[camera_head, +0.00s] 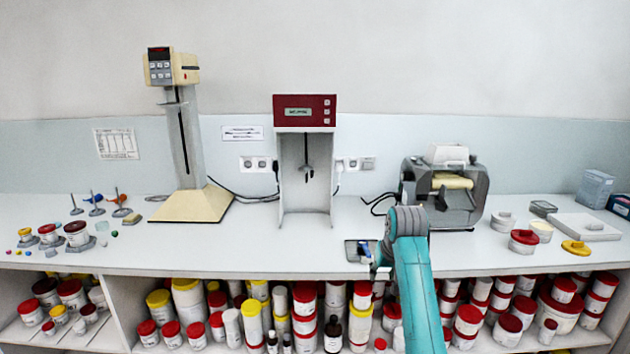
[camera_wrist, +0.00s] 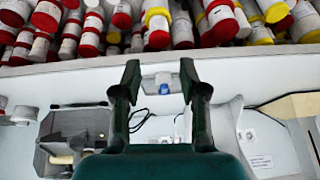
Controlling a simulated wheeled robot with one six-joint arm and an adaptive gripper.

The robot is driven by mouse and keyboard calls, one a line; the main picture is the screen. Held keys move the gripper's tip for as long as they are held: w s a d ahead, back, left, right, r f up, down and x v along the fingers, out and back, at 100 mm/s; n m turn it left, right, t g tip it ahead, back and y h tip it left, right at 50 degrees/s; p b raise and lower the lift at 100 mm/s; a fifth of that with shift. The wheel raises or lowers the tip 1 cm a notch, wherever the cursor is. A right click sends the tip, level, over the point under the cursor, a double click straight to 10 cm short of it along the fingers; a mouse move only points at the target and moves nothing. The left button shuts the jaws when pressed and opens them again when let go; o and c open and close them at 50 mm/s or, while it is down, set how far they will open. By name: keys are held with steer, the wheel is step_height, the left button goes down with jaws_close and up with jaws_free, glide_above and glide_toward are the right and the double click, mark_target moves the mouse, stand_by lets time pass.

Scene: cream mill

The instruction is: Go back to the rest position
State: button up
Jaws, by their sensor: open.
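My gripper (camera_wrist: 161,76) shows in the wrist view with its two dark fingers spread apart and nothing held between them. Beyond the fingertips, in the gap, lies a small grey tray (camera_wrist: 148,84) with a blue-and-white item (camera_wrist: 165,88) on it. In the head view my teal arm rises at the lower right of centre, and its wrist hides most of the gripper. The same small tray (camera_head: 351,250) shows just left of my wrist, on the front part of the counter.
The white counter (camera_head: 250,245) is clear left of the tray. Behind stand a red-topped mixer (camera_head: 305,112), a cream stand device (camera_head: 185,140) and a grey machine (camera_head: 450,190). Jars (camera_head: 524,240) sit at right. Shelves below hold many tubs (camera_head: 188,296).

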steer(key=s+f+t, duration=0.1)
steer(key=s+f, duration=0.4)
steer(key=f, duration=0.6)
steer(key=s+f+t, duration=0.1)
steer(key=s+f, duration=0.4)
steer(key=f, duration=0.6)
steer(key=s+f+t, duration=0.1)
steer(key=s+f, duration=0.4)
steer(key=s, duration=0.4)
steer(key=s+f+t, duration=0.1)
steer(key=s+f, duration=0.4)
steer(key=s, duration=0.4)
steer(key=s+r+t, duration=0.3)
steer(key=s, duration=1.9)
steer(key=s+r+t, duration=0.2)
steer(key=s+r, duration=1.4)
steer(key=s, duration=0.1)
steer(key=shift+d+r+t, duration=0.15)
steer(key=shift+d+t, duration=0.15)
